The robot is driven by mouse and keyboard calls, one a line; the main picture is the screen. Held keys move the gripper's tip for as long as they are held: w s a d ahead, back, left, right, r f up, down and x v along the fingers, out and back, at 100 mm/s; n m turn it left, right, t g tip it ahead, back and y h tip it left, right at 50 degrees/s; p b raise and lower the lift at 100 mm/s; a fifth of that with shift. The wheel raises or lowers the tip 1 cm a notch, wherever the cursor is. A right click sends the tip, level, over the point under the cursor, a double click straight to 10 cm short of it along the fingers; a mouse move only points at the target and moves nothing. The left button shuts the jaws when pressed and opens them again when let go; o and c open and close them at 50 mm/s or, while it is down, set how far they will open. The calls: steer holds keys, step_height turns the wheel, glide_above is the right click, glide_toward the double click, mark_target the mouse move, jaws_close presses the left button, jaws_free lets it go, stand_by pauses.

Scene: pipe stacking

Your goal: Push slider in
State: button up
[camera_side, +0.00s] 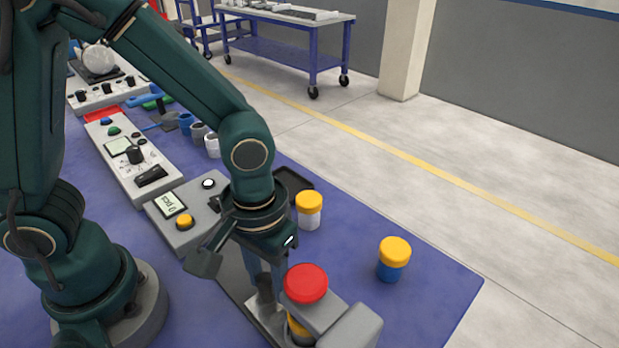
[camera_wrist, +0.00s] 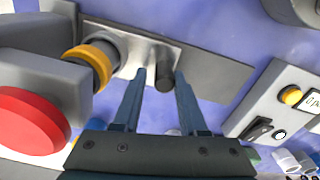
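The slider is a bright metal plate (camera_wrist: 132,48) on a grey base plate (camera_wrist: 225,75), with a dark upright round handle (camera_wrist: 164,76). My gripper (camera_wrist: 161,75) is low over the plate, its two blue-grey fingers apart, one on each side of the handle. A narrow gap shows beside the handle; contact is unclear. A yellow-lidded jar (camera_wrist: 98,62) is at the slider's end beside the grey press housing, with the red button (camera_side: 306,283) above it. In the side view the jar (camera_side: 298,330) is partly hidden by the housing, and my wrist hides much of the slider.
A white jar with a yellow lid (camera_side: 309,209) and a blue jar with a yellow lid (camera_side: 394,258) stand on the blue mat (camera_side: 430,300). A grey box with a display and yellow button (camera_side: 184,222) is left of my wrist.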

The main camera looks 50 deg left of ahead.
steer(key=shift+o, duration=1.1)
steer(key=shift+r, duration=2.6)
steer(key=shift+w+a+r, duration=0.1)
steer(key=shift+w, duration=0.05)
steer(key=s+a+r+m+t, duration=0.2)
steer(key=a+r+t, duration=0.3)
steer(key=a+r, duration=0.2)
steer(key=shift+s+a+t, duration=0.3)
steer(key=shift+a, duration=0.85)
